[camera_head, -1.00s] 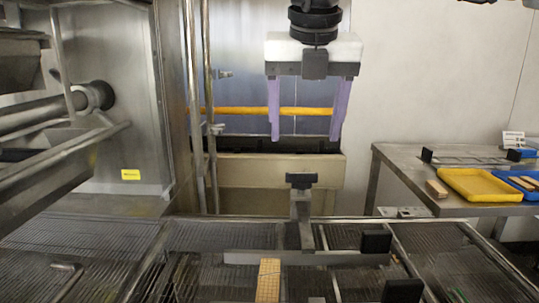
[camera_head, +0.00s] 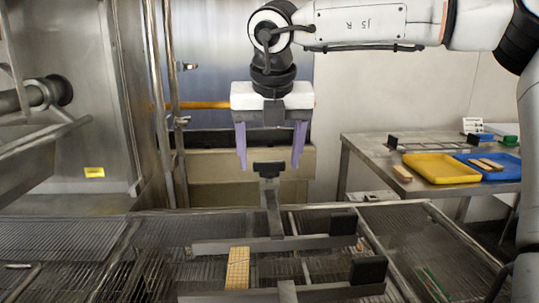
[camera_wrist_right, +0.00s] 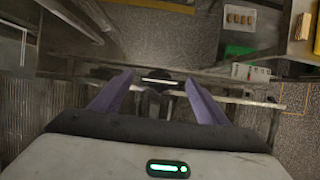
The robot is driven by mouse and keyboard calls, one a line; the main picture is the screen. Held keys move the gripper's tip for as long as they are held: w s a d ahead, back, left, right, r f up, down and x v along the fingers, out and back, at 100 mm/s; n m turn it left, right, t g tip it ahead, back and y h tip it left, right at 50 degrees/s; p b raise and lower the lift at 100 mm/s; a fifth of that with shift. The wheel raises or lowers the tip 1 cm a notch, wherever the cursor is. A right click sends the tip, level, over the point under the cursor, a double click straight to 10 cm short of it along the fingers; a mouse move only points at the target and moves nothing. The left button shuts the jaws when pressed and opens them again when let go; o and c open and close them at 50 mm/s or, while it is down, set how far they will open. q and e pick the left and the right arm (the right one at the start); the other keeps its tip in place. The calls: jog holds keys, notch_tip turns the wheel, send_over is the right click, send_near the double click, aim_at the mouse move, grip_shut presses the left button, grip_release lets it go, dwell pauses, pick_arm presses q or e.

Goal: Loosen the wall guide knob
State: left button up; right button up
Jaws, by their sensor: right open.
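A black T-shaped knob (camera_head: 269,168) stands on a metal post that rises from the wall guide (camera_head: 265,245), a metal bar across the wire mesh. My right gripper (camera_head: 270,162) hangs straight down over it with two purple fingers spread apart. In the head view the fingertips are level with the knob, one on each side, with gaps between. In the right wrist view the dark knob (camera_wrist_right: 158,84) shows between the fingertips. I cannot tell the exact depth between them. My left gripper is not in view.
A wafer-like bar (camera_head: 237,268) lies on the mesh near the guide. Black blocks (camera_head: 344,223) sit at the guide ends. Upright metal poles (camera_head: 168,110) stand to the left. A side table (camera_head: 375,150) at right holds a yellow tray (camera_head: 442,168) and a blue tray (camera_head: 490,172).

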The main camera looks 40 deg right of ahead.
jog(key=c, duration=1.1)
jog(key=shift+o, duration=0.3)
